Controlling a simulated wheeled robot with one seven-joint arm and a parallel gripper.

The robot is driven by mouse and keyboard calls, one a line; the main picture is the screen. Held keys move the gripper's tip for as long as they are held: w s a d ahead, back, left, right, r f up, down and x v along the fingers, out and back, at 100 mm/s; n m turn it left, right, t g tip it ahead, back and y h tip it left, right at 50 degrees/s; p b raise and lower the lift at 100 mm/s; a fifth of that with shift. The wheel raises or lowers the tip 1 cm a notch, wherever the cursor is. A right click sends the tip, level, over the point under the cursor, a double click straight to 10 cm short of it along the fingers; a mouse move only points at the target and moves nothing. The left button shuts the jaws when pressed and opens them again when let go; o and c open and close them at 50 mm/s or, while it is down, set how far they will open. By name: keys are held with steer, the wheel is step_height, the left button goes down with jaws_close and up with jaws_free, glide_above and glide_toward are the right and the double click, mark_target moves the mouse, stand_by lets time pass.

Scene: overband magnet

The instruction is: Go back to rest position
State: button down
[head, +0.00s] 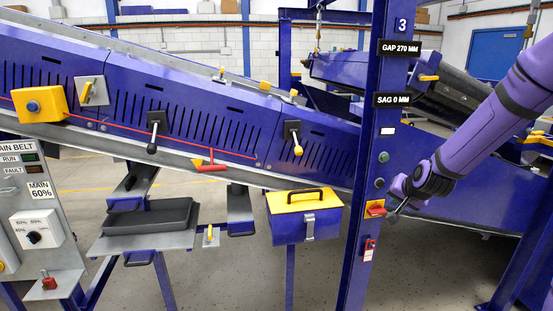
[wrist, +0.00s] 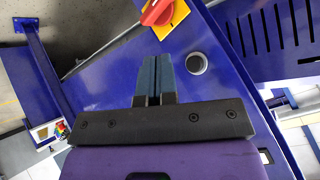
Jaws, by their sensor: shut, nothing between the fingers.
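My gripper (head: 394,215) is at the right in the head view, at the end of my purple arm, close to the blue post (head: 359,200). In the wrist view my gripper (wrist: 156,60) has its two fingers together with nothing between them. A red rotary switch on a yellow plate (head: 375,208) is on the post just left of the fingers. The switch also shows in the wrist view (wrist: 160,14), just beyond the fingertips. I cannot tell if the fingers touch the post or the switch.
The blue inclined conveyor (head: 200,115) crosses behind the post. A blue toolbox with a yellow lid (head: 290,228) hangs left of the post. A control panel (head: 38,215) stands at the far left. Green (head: 383,157) and dark (head: 379,183) buttons sit above the switch. Open floor shows at lower right.

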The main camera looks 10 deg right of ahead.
steer(key=s+a+r+n+g, duration=0.3)
steer(key=s+a+r+n, duration=0.2)
steer(key=s+a+r, duration=0.75)
steer(key=s+a+r+n, duration=0.1)
steer(key=s+r, duration=0.3)
steer(key=s, duration=0.5)
steer(key=s+a+r+n, duration=0.1)
steer(key=s+r+n, duration=0.1)
steer(key=s, duration=0.8)
steer(key=shift+s+r+g+y, duration=0.25)
steer(key=shift+r+g+y, duration=0.05)
steer(key=shift+r, duration=0.6)
steer(key=shift+a, duration=0.1)
